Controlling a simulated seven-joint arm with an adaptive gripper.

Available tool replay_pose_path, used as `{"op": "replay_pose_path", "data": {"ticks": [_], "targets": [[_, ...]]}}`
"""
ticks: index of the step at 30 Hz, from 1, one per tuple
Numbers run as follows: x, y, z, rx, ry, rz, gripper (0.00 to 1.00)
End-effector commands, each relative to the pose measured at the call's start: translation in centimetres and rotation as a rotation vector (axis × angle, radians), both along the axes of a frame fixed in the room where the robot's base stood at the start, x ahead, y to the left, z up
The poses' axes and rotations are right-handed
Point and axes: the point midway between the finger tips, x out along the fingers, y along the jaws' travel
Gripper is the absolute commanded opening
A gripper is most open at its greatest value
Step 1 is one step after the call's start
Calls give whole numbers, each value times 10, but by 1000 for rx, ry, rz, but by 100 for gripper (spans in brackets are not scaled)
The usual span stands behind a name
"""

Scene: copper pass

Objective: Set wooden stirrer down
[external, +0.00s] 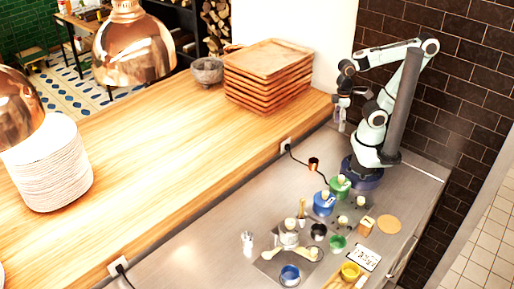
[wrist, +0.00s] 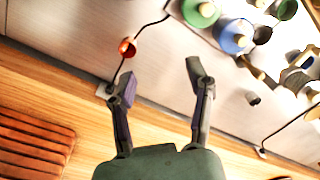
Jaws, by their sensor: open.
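My gripper (external: 340,120) hangs high at the back right in the external view, over the far end of the steel counter (external: 212,240). In the wrist view its two fingers (wrist: 160,82) are spread wide with nothing between them. A slim wooden piece, possibly the wooden stirrer (external: 302,209), stands in a small white holder among the pots in the external view. Other small wooden pieces (external: 269,253) lie near the front, so I cannot tell for sure which is the stirrer. All are well apart from my gripper.
A blue pot (external: 324,204), a green pot (external: 340,186) and several small cups crowd the counter. A copper cup (external: 313,163) stands behind them, near a black cable. Stacked wooden trays (external: 262,82), white plates (external: 48,170) and copper lamps (external: 133,50) border the raised wooden ledge.

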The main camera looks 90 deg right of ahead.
Motion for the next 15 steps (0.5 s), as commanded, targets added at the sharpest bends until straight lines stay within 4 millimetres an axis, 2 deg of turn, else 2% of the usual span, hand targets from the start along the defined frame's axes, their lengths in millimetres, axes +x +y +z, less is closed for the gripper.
{"op": "replay_pose_path", "data": {"ticks": [4,6,9,15], "targets": [[32,20,6,79,-156,-80,53],[52,43,10,165,-225,-96,53],[72,73,1,290,-204,-138,53],[96,115,-27,517,-46,-286,53]]}}
